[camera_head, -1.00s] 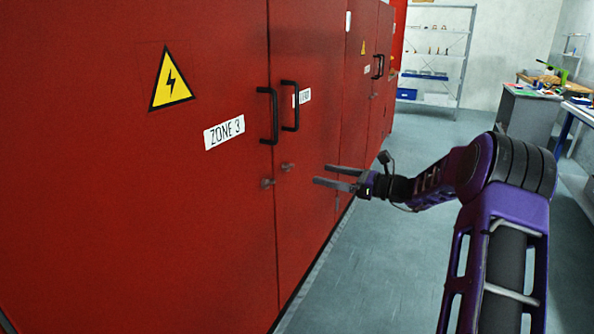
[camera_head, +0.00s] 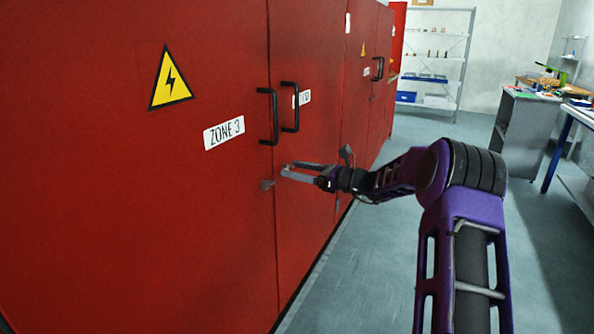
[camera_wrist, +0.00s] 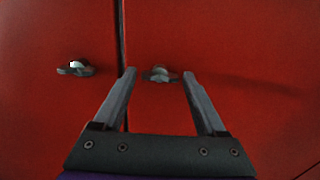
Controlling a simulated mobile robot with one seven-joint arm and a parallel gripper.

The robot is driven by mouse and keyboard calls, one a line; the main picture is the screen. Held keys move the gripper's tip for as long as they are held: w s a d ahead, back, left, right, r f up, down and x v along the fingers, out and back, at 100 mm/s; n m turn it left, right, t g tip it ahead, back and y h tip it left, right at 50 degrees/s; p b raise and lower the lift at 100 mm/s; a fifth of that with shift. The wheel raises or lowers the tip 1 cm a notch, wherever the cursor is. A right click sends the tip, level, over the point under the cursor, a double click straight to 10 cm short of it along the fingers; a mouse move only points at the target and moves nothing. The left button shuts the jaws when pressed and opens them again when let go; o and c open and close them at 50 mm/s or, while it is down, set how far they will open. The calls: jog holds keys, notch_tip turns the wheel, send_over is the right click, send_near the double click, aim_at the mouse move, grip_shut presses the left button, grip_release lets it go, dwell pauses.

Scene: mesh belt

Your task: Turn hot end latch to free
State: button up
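Two small metal turn latches sit on the red cabinet doors, one on each side of the seam. The left latch (camera_head: 267,184) is on the ZONE 3 door; it also shows in the wrist view (camera_wrist: 76,68). The right latch (camera_wrist: 160,75) is on the right door, between my open fingertips in the wrist view. Both latches look roughly level. I cannot read which one is the hot end latch, as a handle hides part of the right door's label. My gripper (camera_head: 287,170) is open and empty, close to the right latch; whether it touches cannot be told.
Black bar handles (camera_head: 291,106) stand out from the doors above the latches. More red cabinets run on behind, towards a shelf rack (camera_head: 436,55). A grey cabinet (camera_head: 523,130) and a bench stand at the right. The floor (camera_head: 380,270) beside the cabinet is clear.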

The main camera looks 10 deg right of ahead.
jog(key=c, duration=1)
jog(key=n+b, duration=0.1)
jog(key=n, duration=0.2)
jog(key=shift+f+b, duration=0.1)
jog(key=shift+b, duration=0.25)
jog(key=n, duration=0.5)
jog(key=shift+s, duration=0.1)
jog(key=n, duration=0.4)
jog(key=shift+n, duration=3)
